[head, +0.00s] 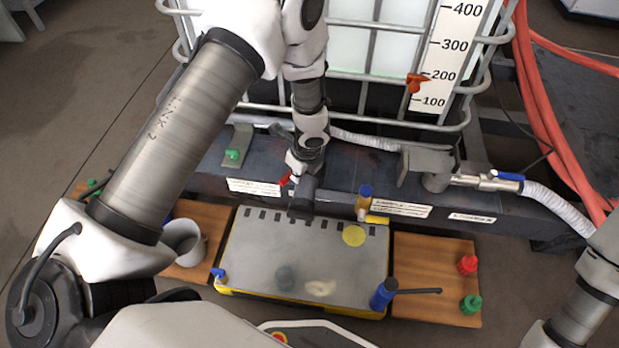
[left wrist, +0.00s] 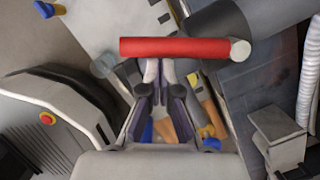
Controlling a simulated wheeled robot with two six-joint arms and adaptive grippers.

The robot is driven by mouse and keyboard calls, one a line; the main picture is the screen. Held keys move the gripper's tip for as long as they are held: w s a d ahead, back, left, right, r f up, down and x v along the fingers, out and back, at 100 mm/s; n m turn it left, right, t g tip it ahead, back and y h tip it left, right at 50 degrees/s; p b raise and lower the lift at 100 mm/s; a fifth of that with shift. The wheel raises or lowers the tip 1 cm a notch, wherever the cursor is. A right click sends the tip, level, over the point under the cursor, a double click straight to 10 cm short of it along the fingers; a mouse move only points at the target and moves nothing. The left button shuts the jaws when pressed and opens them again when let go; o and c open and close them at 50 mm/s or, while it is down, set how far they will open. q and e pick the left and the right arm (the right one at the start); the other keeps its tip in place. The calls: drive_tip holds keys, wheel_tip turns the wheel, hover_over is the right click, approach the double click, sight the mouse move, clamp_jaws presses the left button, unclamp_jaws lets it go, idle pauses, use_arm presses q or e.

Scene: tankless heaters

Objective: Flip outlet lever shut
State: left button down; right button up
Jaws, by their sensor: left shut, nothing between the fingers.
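A red lever (head: 286,179) shows beside a dark cylindrical outlet pipe (head: 303,199) at the front of the dark beam. In the left wrist view the red lever (left wrist: 172,47) is a bar with a pale end, lying crosswise just past my fingertips, with the dark pipe (left wrist: 235,28) behind it. My left gripper (head: 293,166) is close to the lever, its fingers mostly hidden in the head view by the wrist. In the left wrist view the left gripper (left wrist: 158,80) is shut and empty, its tips at or near the lever; I cannot tell whether they touch.
A grey-topped yellow case (head: 265,262) lies below, with a blue tool (head: 383,293) at its corner. A brass valve with blue cap (head: 365,200) and a blue-handled valve (head: 508,176) stand right. Wooden boards (head: 435,270) flank the case. A caged tank (head: 345,70) stands behind.

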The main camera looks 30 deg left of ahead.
use_arm(q)
drive_tip(key=a+m+b, duration=0.2)
drive_tip(key=shift+a+f+m+t, duration=0.1)
drive_tip(key=shift+f+m+t, duration=0.1)
drive_tip(key=shift+m+t, duration=0.15)
drive_tip(key=shift+w+a+r+m+b, duration=0.1)
drive_tip(key=shift+a+m+b, duration=0.15)
drive_tip(key=shift+m, duration=0.25)
drive_tip(key=shift+w+a+m+b, duration=0.1)
drive_tip(key=shift+a+m, duration=0.25)
drive_tip(key=shift+m, duration=0.1)
drive_tip(key=shift+w+a+r+m+t+h+p, duration=0.1)
drive_tip(key=shift+w+a+m+t+h+p, duration=0.25)
drive_tip(key=shift+a+m, duration=0.55)
drive_tip(key=shift+w+a+m+h+p, duration=0.2)
drive_tip(key=shift+w+a+m+p, duration=0.4)
drive_tip(key=shift+m, duration=0.55)
drive_tip(key=shift+w+a+r+m+t+h+p, duration=0.1)
drive_tip(key=shift+w+a+m+t+h+p, duration=0.15)
drive_tip(key=shift+w+a+m, duration=0.6)
use_arm(e)
drive_tip(key=shift+w+a+f, duration=0.35)
drive_tip(key=shift+a, duration=0.3)
use_arm(q)
drive_tip(key=shift+s, duration=0.1)
drive_tip(key=shift+d, duration=0.1)
use_arm(e)
drive_tip(key=shift+r, duration=0.1)
